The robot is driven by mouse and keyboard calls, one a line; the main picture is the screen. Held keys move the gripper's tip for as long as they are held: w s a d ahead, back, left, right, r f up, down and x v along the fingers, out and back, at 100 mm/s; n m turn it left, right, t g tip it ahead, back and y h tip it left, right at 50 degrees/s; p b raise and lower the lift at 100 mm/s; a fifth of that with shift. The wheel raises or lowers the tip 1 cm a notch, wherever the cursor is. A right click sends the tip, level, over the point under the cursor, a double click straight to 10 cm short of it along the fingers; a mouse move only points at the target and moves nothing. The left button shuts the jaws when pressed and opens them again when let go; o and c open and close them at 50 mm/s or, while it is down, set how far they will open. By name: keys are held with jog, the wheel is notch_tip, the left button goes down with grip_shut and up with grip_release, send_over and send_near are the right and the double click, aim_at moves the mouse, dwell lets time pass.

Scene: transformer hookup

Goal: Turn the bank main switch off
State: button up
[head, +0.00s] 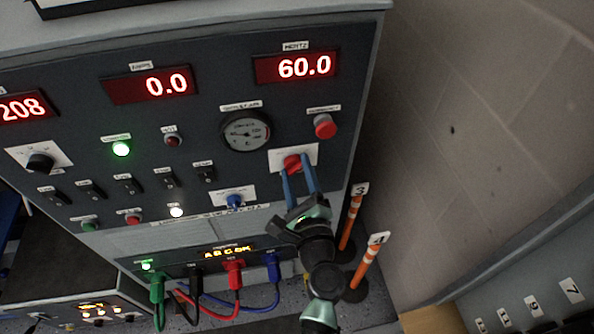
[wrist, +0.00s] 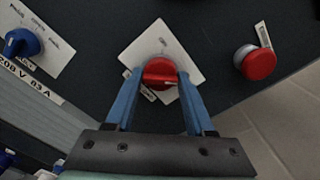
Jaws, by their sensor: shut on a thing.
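A red rotary knob (head: 292,164) on a white square plate (head: 311,152) sits at the lower right of the dark control panel. It looks like the main switch, but its label is too small to read. My gripper (head: 299,172) has its two blue fingers on either side of this knob and is shut on it. In the wrist view the red knob (wrist: 160,73) sits between the fingertips, in front of its white plate (wrist: 146,45). The pointer line on the knob points to the right and slightly down in that view.
A red emergency button (head: 324,126) is just above right of the knob. A blue knob (head: 234,201) is to its lower left. Green, black, red and blue cables (head: 235,280) plug in below. Orange-white posts (head: 350,222) stand right of the cabinet.

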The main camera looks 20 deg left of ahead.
grip_shut()
jog(key=shift+f+n+b, duration=0.1)
jog(key=shift+n+b, duration=0.2)
jog(key=shift+b, duration=0.1)
jog(key=shift+f+n+b, duration=0.1)
jog(key=shift+n+b, duration=0.75)
jog(key=shift+n, duration=0.15)
jog(key=n+b, duration=0.4)
jog(key=n, duration=0.1)
jog(key=n+b, duration=0.5)
jog(key=shift+n, duration=0.4)
jog(key=shift+n+b, duration=1.7)
jog(key=shift+n, duration=0.6)
